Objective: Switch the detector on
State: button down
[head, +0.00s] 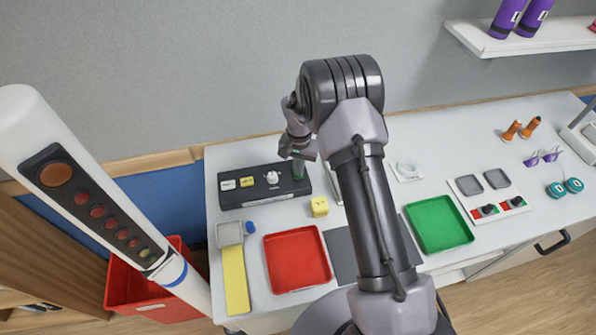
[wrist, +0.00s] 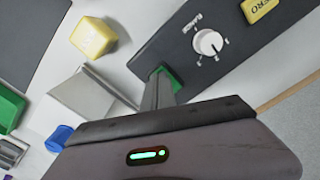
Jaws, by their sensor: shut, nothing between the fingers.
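The detector is probably the black box (head: 235,190) at the left back of the white table. Its top carries a white button (head: 228,184), a yellow button (head: 247,181) and a white knob (head: 272,177). A green part (head: 298,170) sits at its right end. In the wrist view the box (wrist: 200,75) shows the dial-marked knob (wrist: 208,42), the yellow button (wrist: 259,8) lettered ZERO, and the green part (wrist: 168,77). My gripper (wrist: 158,92) is shut and empty, its fingertips at the green part and partly hiding it. I cannot tell whether they touch or press it.
A yellow block (head: 319,206) stands in front of the box. A red tray (head: 297,262) and a green tray (head: 440,224) lie nearer. The wall (head: 200,70) rises behind the table.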

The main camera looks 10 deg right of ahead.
jog(key=shift+f, duration=0.15)
jog(key=shift+r+p, duration=1.75)
jog(key=shift+r, duration=1.85)
jog(key=shift+f, duration=0.1)
jog(key=s+a+r+t+y+b, duration=0.1)
jog(key=s+a+r+t+b, duration=0.15)
jog(key=s+r+b, duration=1.15)
jog(key=s+f+t+b, duration=0.1)
jog(key=s+f+b, duration=0.1)
jog(key=s, duration=0.6)
jog(key=s+a+f+n+t+y+b, duration=0.1)
jog(key=s+f+t+b, duration=0.1)
jog(key=s+b, duration=0.3)
jog(key=s, duration=0.4)
jog(key=shift+s+a+f+n, duration=0.15)
jog(key=shift+a+f+n, duration=0.05)
jog(key=shift+n, duration=0.1)
